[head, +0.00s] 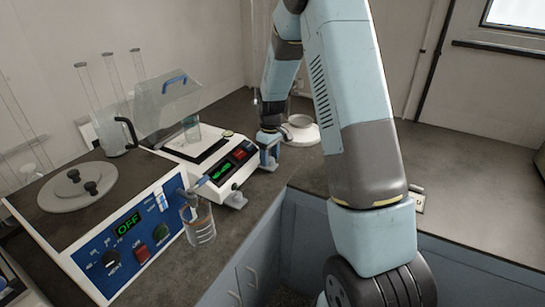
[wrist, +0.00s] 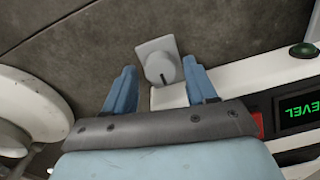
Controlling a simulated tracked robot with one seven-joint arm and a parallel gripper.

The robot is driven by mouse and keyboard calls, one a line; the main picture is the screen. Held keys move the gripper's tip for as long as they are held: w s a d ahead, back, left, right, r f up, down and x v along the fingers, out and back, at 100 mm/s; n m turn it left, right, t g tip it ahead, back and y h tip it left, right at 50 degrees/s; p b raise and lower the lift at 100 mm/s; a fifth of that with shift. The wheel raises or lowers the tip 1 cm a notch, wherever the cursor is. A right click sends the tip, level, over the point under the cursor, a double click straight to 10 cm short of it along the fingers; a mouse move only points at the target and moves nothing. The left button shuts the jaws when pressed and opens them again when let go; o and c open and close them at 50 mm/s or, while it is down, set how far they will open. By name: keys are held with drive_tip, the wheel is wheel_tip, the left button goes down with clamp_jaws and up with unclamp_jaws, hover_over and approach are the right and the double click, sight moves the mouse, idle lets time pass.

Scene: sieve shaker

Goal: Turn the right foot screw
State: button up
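The white balance (head: 215,160) stands on the dark bench with a small green-lit display; in the wrist view its display (wrist: 303,112) reads LEVEL. A grey foot with a round, slotted screw (wrist: 160,68) sticks out from its white body in the wrist view. My gripper (wrist: 159,65) is open, with one blue finger on each side of this foot screw and visible gaps to both. I cannot tell its height over the screw. In the head view my gripper (head: 269,157) is at the balance's right end and hides that foot. Another foot (head: 236,199) shows at the front corner.
A white round-based device (head: 302,131) stands close behind my gripper; its rim shows at left in the wrist view (wrist: 35,105).

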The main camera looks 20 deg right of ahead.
sight(270, 158)
drive_tip(key=shift+o, duration=0.2)
drive_tip(key=shift+s, duration=0.1)
wheel_tip(270, 158, up, 14)
drive_tip(key=shift+d+f, duration=0.2)
idle(0.3)
drive_tip(key=shift+c, duration=0.8)
drive_tip(key=shift+a+f+n, duration=0.2)
drive_tip(key=shift+a+n, duration=0.1)
drive_tip(key=shift+n, duration=0.2)
drive_tip(key=shift+c, duration=0.7)
drive_tip(key=a+n+h, duration=0.5)
drive_tip(key=a+n, duration=0.1)
drive_tip(key=n, duration=0.4)
drive_tip(key=x, duration=1.4)
drive_tip(key=shift+d+f, duration=0.1)
drive_tip(key=shift+f, duration=0.1)
